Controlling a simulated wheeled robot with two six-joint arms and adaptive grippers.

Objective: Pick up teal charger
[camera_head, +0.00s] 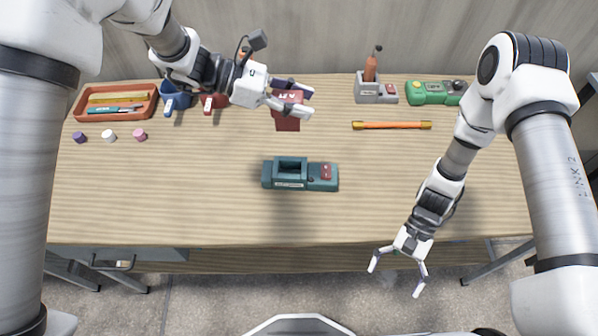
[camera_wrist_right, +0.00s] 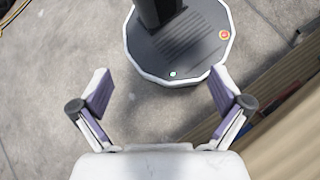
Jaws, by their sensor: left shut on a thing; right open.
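The teal charger (camera_head: 322,184) lies on the wooden table near its middle, with an empty dark slot on its left part and a red patch on its right. My left gripper (camera_head: 305,100) is above the table, behind the charger and apart from it. It is shut on a dark red box (camera_head: 288,123) with white marks, partly hidden by the fingers. My right gripper (camera_head: 397,277) is open and empty, low in front of the table's front edge.
An orange tray (camera_head: 77,113) with pens stands at the back left, with small caps in front. Blue (camera_head: 177,98) and red holders are beside it. A grey charger (camera_head: 372,96) with an orange tool, a green device (camera_head: 428,93) and an orange rod (camera_head: 392,125) are back right. The front is clear.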

